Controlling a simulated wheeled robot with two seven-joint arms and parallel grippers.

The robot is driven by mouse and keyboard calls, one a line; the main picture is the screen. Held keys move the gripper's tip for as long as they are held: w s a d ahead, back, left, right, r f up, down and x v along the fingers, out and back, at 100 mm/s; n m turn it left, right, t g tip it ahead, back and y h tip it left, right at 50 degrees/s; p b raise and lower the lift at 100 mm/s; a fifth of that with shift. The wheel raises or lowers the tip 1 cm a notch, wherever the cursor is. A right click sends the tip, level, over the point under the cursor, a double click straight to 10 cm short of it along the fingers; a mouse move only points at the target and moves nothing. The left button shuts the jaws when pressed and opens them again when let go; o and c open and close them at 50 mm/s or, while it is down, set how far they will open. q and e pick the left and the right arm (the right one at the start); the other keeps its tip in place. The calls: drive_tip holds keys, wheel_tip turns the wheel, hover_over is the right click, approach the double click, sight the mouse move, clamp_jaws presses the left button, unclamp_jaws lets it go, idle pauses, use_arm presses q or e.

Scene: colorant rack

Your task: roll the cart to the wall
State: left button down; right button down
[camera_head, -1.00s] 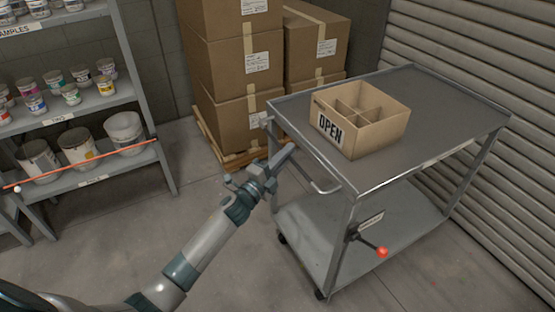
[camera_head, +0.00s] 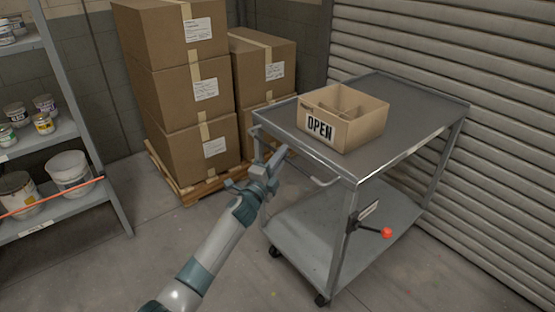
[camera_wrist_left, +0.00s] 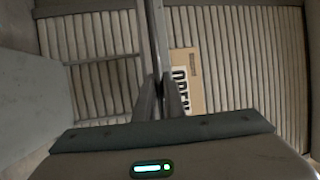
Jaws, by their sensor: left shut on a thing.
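The grey metal cart (camera_head: 410,120) stands right of centre in the head view, with a flat top, a lower shelf and casters. Its bent handle (camera_head: 322,183) is on the near left end. My left gripper (camera_head: 277,160) is at that handle and shut on it; the fingers partly hide the grip. In the left wrist view a bar (camera_wrist_left: 157,45) runs down between the fingers (camera_wrist_left: 161,98). The ribbed shutter wall (camera_head: 440,50) is behind and right of the cart, close to its far side. My right gripper is out of view.
An open cardboard box (camera_head: 365,132) marked OPEN sits on the cart top. A red-knobbed lever (camera_head: 386,233) sticks out from the cart's near leg. Stacked cartons (camera_head: 185,95) stand on a pallet (camera_head: 190,190) behind the handle. A paint shelf (camera_head: 75,205) is at left. Floor at the front is clear.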

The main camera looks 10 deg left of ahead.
use_arm(q)
drive_tip(key=shift+r, duration=0.15)
drive_tip(key=c, duration=2.1)
unclamp_jaws()
drive_tip(key=shift+w+d, duration=0.1)
drive_tip(key=shift+o, duration=1.3)
drive_tip(key=shift+w+d, duration=0.15)
